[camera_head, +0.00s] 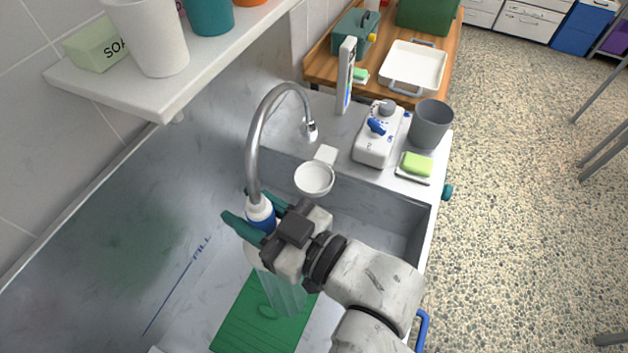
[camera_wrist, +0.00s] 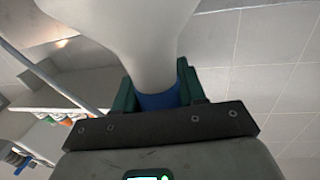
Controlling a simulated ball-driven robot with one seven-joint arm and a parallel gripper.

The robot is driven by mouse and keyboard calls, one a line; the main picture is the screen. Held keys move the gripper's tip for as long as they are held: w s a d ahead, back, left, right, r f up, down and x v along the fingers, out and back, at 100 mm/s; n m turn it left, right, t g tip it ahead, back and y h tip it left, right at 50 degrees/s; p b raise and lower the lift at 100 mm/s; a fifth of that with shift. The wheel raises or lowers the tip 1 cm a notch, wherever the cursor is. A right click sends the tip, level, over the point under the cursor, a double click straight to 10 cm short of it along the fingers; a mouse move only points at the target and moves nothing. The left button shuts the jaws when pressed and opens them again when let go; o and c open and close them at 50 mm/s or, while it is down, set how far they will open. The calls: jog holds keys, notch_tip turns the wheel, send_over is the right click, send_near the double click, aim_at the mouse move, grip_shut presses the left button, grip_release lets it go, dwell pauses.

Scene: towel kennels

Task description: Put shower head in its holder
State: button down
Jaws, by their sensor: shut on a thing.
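My gripper (camera_head: 250,214), with dark green fingers, is shut on the shower head (camera_head: 258,208) over the sink. In the wrist view, the shower head (camera_wrist: 145,40) flares above the blue band between the fingers (camera_wrist: 158,100). In the head view its lower part is largely hidden by my gripper. A white round cup on a small bracket, which looks like the holder (camera_head: 314,179), is at the sink's far edge, right of and beyond my gripper. The two are apart.
A shelf (camera_head: 120,100) with cups and a soap box overhangs the upper left. A white dispenser (camera_head: 376,148), grey cup (camera_head: 430,124) and green sponge (camera_head: 417,164) stand behind the basin. A green mat (camera_head: 235,318) lies below my gripper.

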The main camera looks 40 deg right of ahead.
jog(key=shift+w+d, duration=0.1)
jog(key=shift+d, duration=0.05)
jog(key=w+d+b, duration=0.2)
jog(key=w+d, duration=0.5)
jog(key=d, duration=0.4)
jog(key=shift+d, duration=0.25)
jog(key=shift+d, duration=0.15)
jog(key=w+d+b, duration=0.1)
jog(key=w+d, duration=0.6)
jog(key=d, duration=0.4)
jog(key=shift+d+b, duration=0.2)
jog(key=shift+b, duration=0.1)
jog(key=shift+f+b, duration=2.7)
jog(key=shift+f, duration=0.25)
